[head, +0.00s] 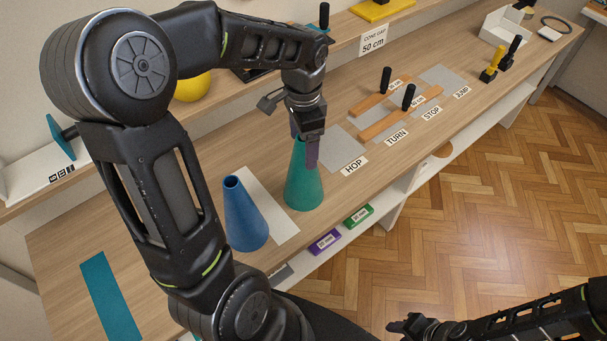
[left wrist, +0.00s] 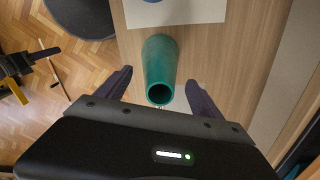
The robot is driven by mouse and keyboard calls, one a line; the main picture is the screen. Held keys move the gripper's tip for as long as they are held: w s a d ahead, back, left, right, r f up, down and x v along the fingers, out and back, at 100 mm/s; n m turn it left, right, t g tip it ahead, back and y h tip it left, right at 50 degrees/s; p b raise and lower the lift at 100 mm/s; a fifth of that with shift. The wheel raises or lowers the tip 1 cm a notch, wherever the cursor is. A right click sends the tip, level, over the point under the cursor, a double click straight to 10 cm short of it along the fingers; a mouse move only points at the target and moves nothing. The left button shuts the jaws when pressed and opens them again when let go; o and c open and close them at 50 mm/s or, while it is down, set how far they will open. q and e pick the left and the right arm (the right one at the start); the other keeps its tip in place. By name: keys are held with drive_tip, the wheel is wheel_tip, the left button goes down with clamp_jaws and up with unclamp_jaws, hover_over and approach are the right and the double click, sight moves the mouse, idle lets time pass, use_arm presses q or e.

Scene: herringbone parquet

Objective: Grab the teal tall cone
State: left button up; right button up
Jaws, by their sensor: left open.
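The teal tall cone (head: 303,188) stands upright on the wooden shelf, right of a blue cone (head: 243,215). My left gripper (head: 304,152) is open, pointing down at the cone's top, with one finger in front of it. In the left wrist view the teal cone (left wrist: 161,68) shows its open top between the two spread fingers of my left gripper (left wrist: 159,85), with a gap on each side. My right gripper (head: 408,325) is low at the bottom right, far from the cone; its jaws are too small to read.
Labelled grey mats, the HOP mat (head: 340,150) nearest, lie to the right. Wooden bars with black handles (head: 386,80) stand beyond. A teal strip (head: 110,295) lies at the left. A lower shelf holds a purple box (head: 324,242) and a green box (head: 358,216).

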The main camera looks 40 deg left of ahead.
use_arm(q)
wheel_tip(320, 180, down, 2)
drive_tip(key=shift+f, duration=0.15)
drive_tip(key=shift+c, duration=0.4)
clamp_jaws()
idle(0.8)
